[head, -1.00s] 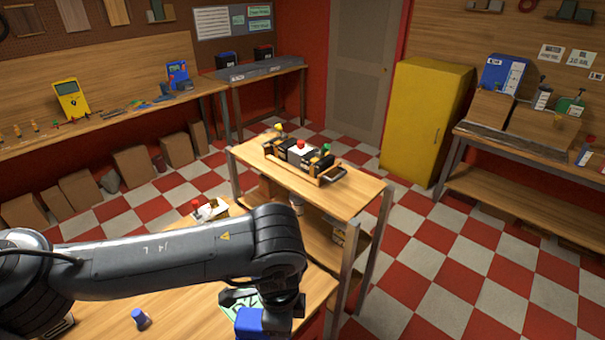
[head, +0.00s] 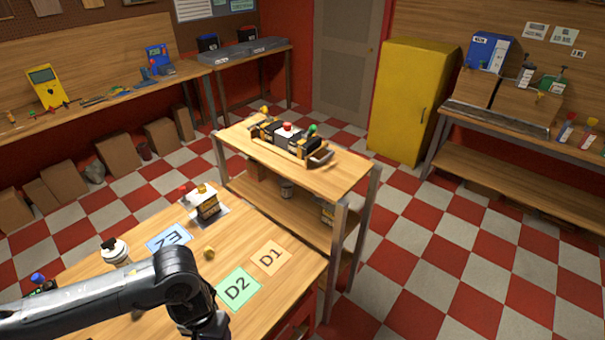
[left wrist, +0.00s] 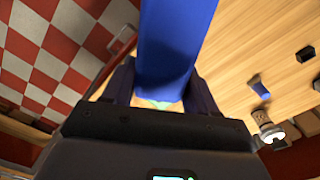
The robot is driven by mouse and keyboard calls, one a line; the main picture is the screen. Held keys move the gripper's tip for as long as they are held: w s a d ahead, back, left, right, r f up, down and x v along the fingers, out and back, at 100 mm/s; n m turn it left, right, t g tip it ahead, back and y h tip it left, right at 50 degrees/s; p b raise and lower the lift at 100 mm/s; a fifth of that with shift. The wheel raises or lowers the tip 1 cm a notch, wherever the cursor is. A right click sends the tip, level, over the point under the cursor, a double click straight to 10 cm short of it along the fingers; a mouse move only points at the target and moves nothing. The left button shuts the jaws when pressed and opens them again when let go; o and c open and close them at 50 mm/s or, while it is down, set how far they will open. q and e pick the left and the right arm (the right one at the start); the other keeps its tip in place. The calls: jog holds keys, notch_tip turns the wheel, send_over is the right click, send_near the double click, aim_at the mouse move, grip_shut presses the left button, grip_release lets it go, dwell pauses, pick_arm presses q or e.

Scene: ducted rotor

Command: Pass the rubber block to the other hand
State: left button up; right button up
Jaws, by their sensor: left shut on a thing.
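A large blue block, which I take to be the rubber block (left wrist: 175,45), stands out between the fingers of my left gripper (left wrist: 162,90) in the left wrist view. The gripper is shut on it, with one dark finger on each side. The far end of the block runs out of the top of that view. In the head view my left arm comes in low from the left, and its wrist reaches the bottom edge. The block and the fingertips do not show there. My right gripper is in neither view.
A shelf cart (head: 345,178) stands behind the table.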

pick_arm(q)
jog(key=shift+n, duration=0.5)
jog(key=shift+w, duration=0.1)
